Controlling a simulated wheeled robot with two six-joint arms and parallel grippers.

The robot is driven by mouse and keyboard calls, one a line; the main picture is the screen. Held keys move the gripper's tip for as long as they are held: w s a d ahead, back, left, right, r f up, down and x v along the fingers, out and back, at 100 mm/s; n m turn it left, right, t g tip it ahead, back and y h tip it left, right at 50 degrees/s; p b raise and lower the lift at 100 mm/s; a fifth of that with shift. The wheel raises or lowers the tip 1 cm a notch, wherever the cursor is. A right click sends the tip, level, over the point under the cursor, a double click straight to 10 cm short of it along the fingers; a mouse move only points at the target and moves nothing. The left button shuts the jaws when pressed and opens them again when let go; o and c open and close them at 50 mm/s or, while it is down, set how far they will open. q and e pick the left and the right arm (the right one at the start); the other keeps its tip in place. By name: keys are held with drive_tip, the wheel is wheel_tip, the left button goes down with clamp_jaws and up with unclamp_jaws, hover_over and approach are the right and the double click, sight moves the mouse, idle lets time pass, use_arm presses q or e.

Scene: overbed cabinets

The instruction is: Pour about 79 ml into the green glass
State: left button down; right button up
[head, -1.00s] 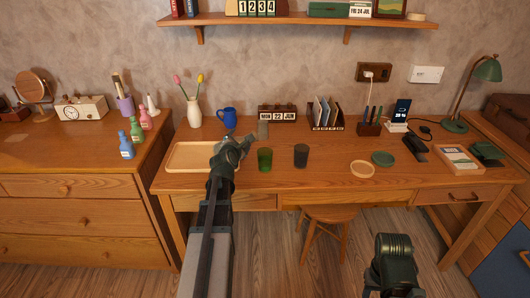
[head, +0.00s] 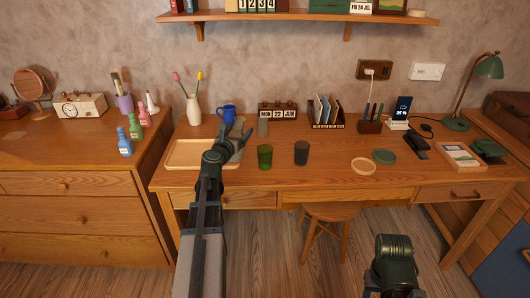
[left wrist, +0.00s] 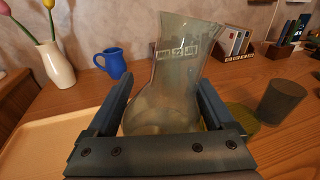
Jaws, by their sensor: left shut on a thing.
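My left gripper (head: 238,140) is shut on a clear glass carafe (left wrist: 165,95), with a finger on either side of its body in the left wrist view. The carafe has a wide belly and a flared neck, leaning slightly right there. I cannot tell its liquid level. The green glass (head: 265,157) stands upright on the desk, just right of my left gripper. In the left wrist view the green glass (left wrist: 241,116) is partly hidden behind the carafe and finger. A dark grey glass (head: 301,153) stands right of it. My right gripper (head: 392,262) is low in front of the desk; its jaws are unclear.
A wooden tray (head: 186,159) lies left of the gripper. A blue mug (head: 227,115) and a white vase (head: 193,111) stand behind. A date block (head: 279,113) is at the back. Two round coasters (head: 363,167) lie right of the glasses, with clear desk between.

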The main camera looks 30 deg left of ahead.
use_arm(q)
drive_tip(key=shift+s+a+f+n+t+b, duration=0.15)
drive_tip(key=shift+n+t+b, duration=0.15)
drive_tip(key=shift+n+b, duration=0.3)
drive_tip(key=shift+a+f+n+t+b, duration=0.15)
drive_tip(key=shift+n+t+b, duration=0.2)
drive_tip(key=shift+n, duration=0.45)
drive_tip(key=shift+s+r, duration=0.1)
